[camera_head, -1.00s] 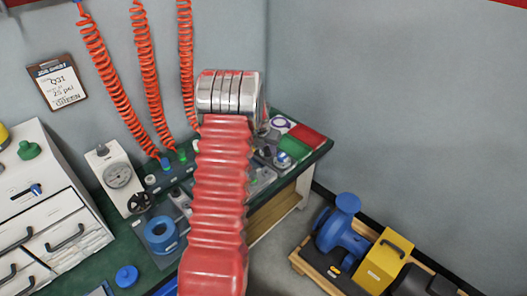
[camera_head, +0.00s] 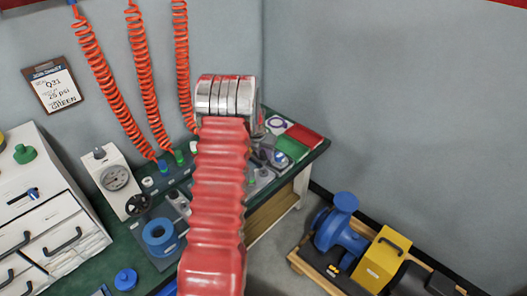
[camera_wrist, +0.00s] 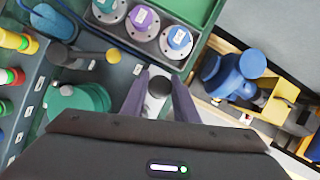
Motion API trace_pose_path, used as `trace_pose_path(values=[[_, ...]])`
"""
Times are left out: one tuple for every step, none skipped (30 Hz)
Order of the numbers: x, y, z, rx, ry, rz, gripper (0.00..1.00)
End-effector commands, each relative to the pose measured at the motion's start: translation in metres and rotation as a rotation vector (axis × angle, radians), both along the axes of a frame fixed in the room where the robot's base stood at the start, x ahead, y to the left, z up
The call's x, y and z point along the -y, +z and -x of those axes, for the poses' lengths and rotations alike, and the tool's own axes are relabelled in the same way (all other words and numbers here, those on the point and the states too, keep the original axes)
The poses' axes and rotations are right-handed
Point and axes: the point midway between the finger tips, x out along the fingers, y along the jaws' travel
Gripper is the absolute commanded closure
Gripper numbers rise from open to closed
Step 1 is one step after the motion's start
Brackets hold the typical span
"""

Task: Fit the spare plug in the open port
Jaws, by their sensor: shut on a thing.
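In the wrist view my gripper (camera_wrist: 159,98) has its two grey fingers on either side of a small round piece with a dark top and a pale body (camera_wrist: 159,83). It is shut on this piece, which looks like a plug seen nearly end-on. Ahead of the fingers stands a grey block with several round fittings, among them a purple one (camera_wrist: 144,18) and a blue one (camera_wrist: 179,38). I cannot make out which port is open. In the head view my red arm hides the gripper and part of the bench.
A blue pump (camera_head: 338,228) and a yellow box (camera_head: 382,257) stand on a pallet right of the bench. A gauge box (camera_head: 112,178), a blue ring (camera_head: 160,236) and white drawers (camera_head: 40,215) are at left. Orange coiled hoses (camera_head: 147,75) hang behind.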

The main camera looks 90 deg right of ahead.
Motion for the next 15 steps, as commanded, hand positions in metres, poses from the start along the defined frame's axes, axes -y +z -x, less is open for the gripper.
trace_pose_path(values=[[0.000, -0.003, 0.000, 0.000, 0.001, -0.001, 0.97], [0.000, -0.005, 0.000, 0.000, 0.001, -0.001, 0.97], [0.000, -0.007, 0.000, 0.000, 0.001, -0.001, 0.97], [0.000, -0.009, 0.000, 0.000, 0.001, -0.001, 0.97], [0.000, -0.010, 0.000, 0.000, 0.001, -0.001, 0.97], [0.000, -0.013, -0.001, 0.000, 0.001, -0.001, 0.97], [0.000, -0.014, -0.001, 0.000, 0.001, -0.001, 0.97], [0.000, -0.016, -0.001, -0.001, 0.002, 0.000, 0.97], [0.000, -0.018, -0.001, -0.001, 0.002, 0.000, 0.97], [0.000, -0.020, -0.001, 0.000, 0.002, -0.001, 0.97], [0.000, -0.022, -0.001, 0.000, 0.001, -0.001, 0.97], [0.000, -0.024, -0.001, 0.000, 0.001, -0.001, 0.97], [0.000, -0.025, -0.001, 0.000, 0.001, -0.001, 0.97], [0.000, -0.027, -0.001, 0.000, 0.001, 0.000, 0.97], [0.000, -0.028, -0.001, 0.000, 0.001, 0.000, 0.97]])
